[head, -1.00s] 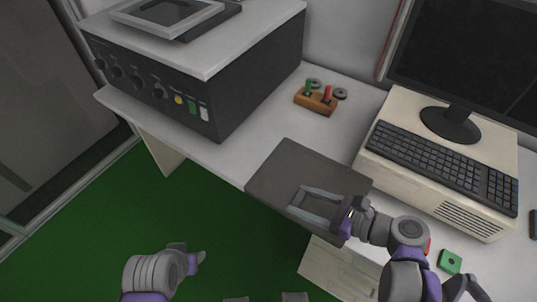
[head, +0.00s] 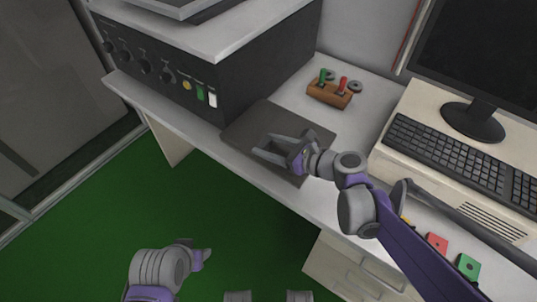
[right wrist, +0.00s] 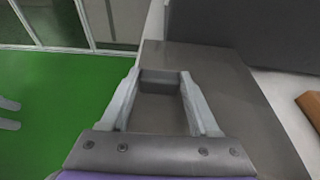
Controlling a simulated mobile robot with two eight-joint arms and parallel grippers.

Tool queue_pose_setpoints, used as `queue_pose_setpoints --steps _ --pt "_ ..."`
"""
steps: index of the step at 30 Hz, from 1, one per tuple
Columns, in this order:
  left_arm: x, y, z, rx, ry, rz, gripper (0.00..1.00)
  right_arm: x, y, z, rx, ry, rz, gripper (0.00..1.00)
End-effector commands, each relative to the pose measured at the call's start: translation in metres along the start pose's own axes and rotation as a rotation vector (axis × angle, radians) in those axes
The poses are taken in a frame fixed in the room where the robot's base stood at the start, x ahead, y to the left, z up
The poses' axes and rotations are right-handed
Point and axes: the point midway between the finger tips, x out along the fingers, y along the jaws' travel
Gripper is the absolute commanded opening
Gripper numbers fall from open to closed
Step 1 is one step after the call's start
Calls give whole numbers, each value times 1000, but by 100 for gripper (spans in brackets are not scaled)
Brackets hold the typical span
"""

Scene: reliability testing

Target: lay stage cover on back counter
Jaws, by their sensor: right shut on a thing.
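The stage cover (head: 250,122) is a flat dark grey plate. It is over the white counter (head: 358,128), beside the black instrument box; I cannot tell whether it touches the counter. My right gripper (head: 263,146) is shut on it from above. In the right wrist view the fingers (right wrist: 160,76) close around a small raised block on the cover (right wrist: 222,75). My left gripper (head: 203,257) is low at the left over the green floor, away from the counter; its jaws are not clear.
The black box (head: 240,75) with knobs stands left of the cover. A wooden block (head: 328,95) with green and red pegs is behind it. A keyboard (head: 450,155) and monitor (head: 490,70) are at the right. Red (head: 437,243) and green (head: 468,266) pieces lie near the front.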

Motion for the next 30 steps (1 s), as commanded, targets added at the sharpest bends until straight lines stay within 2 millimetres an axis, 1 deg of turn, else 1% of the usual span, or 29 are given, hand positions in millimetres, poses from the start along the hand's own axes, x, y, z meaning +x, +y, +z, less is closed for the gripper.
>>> queue_pose_setpoints --steps 5,10,12,18,22,23,27,30 --pt "6 0 2 0 -2 0 50 4 0 -14 0 0 0 0" --pt "18 0 6 0 -6 0 50 13 -1 -38 1 0 0 0" --pt "20 0 6 0 -7 0 50 16 -2 -40 1 0 1 0" --pt "18 0 6 0 -7 0 50 15 -1 -38 0 -1 0 0" --pt "21 0 7 0 -8 0 50 16 -2 -42 0 0 0 0" --pt "21 0 7 0 -8 0 50 16 -1 -42 0 0 0 65" --pt "20 0 6 0 -7 0 50 16 -1 -41 0 0 0 91" --pt "20 0 6 0 -7 0 50 16 -1 -41 0 0 0 92"
